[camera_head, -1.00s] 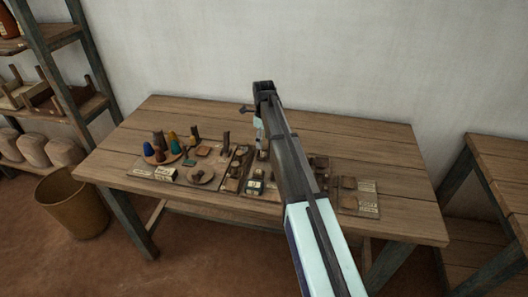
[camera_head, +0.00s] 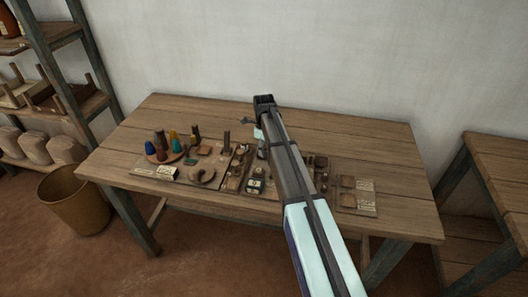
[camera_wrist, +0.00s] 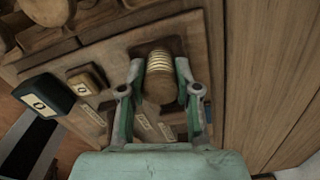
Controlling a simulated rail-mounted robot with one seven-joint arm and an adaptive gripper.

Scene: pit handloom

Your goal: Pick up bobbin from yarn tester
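A bobbin (camera_wrist: 160,75), a brown wooden cylinder with pale ridged bands, stands out from a wooden board in the wrist view. I take this board (camera_wrist: 118,50) to be part of the yarn tester, but its whole shape is not visible. My gripper (camera_wrist: 160,68) is open, with one green-and-grey finger on each side of the bobbin. A narrow gap shows on the left; contact on the right is unclear. In the head view only a pale bit of my gripper (camera_head: 259,133) shows over the table's middle; my arm hides the bobbin there.
The wooden table (camera_head: 330,120) is clear along its back. Left of my arm stand several coloured cones (camera_head: 177,146), a round dish (camera_head: 201,176) and a dark upright post (camera_head: 226,141). A dark numbered block (camera_wrist: 42,95) lies left of the fingers. A bin (camera_head: 74,200) stands on the floor.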

